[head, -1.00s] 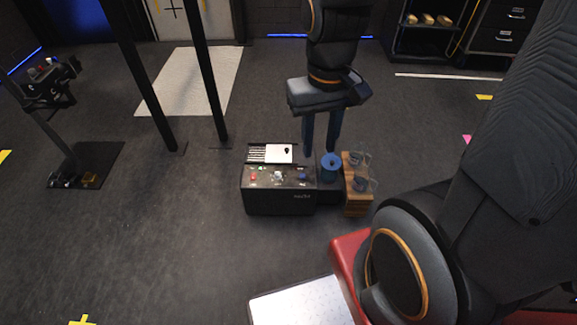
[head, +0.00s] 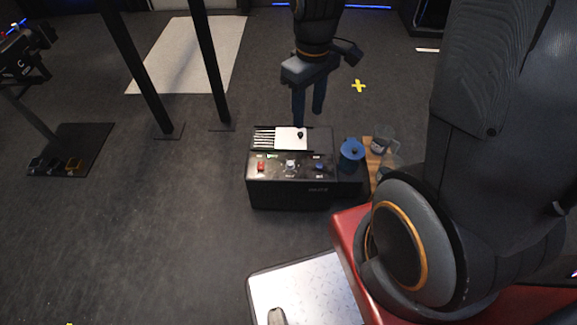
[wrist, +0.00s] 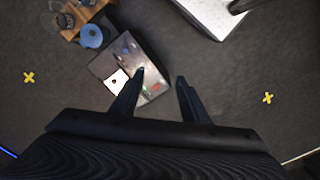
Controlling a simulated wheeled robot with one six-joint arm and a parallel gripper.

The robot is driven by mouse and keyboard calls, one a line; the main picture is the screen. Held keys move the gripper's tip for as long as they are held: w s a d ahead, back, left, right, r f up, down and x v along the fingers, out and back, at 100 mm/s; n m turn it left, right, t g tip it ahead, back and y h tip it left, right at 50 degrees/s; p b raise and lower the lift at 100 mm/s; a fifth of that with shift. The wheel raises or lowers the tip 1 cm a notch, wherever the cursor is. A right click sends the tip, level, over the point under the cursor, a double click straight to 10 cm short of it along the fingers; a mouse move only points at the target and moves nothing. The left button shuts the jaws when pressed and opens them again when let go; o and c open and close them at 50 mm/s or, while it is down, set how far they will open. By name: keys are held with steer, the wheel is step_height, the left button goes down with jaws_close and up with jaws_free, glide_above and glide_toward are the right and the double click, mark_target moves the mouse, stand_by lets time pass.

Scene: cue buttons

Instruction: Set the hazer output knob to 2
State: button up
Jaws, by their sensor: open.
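The hazer is a black box (head: 290,195) on the floor. Its top front carries a red control (head: 261,167), a pale knob-like control (head: 291,165) and a blue control (head: 320,168); their markings are too small to read. Behind them lies a white plate (head: 288,138) with a black knob-like piece (head: 300,134). My gripper (head: 308,112) is open and empty, pointing down above the box's back edge. In the wrist view the box (wrist: 105,66) lies left of and beyond my open gripper (wrist: 160,76), the left finger overlapping it. I cannot tell the knob's setting.
A blue canister (head: 351,156) and a small wooden crate (head: 373,180) with clear cups stand right of the box. Two black posts (head: 205,70) rise at the back left. A white-topped surface (head: 305,290) is in front. Floor left of the box is clear.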

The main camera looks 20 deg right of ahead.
mark_target(290, 163)
steer(key=w+f+n+b, duration=0.3)
steer(key=w+f+b, duration=0.2)
steer(key=f, duration=0.5)
steer(key=w+f+n+b, duration=0.2)
steer(key=w+f+b, duration=0.2)
steer(key=f+b, duration=0.3)
steer(key=w+f+n+b, duration=0.3)
steer(key=w+f+b, duration=0.2)
steer(key=f, duration=0.9)
steer(key=shift+w+d+n+b, duration=0.15)
steer(key=shift+w+n+b, duration=0.2)
steer(key=shift+b, duration=0.35)
steer(key=shift+f+b, duration=1.6)
steer(key=shift+f, duration=2.45)
jaws_close()
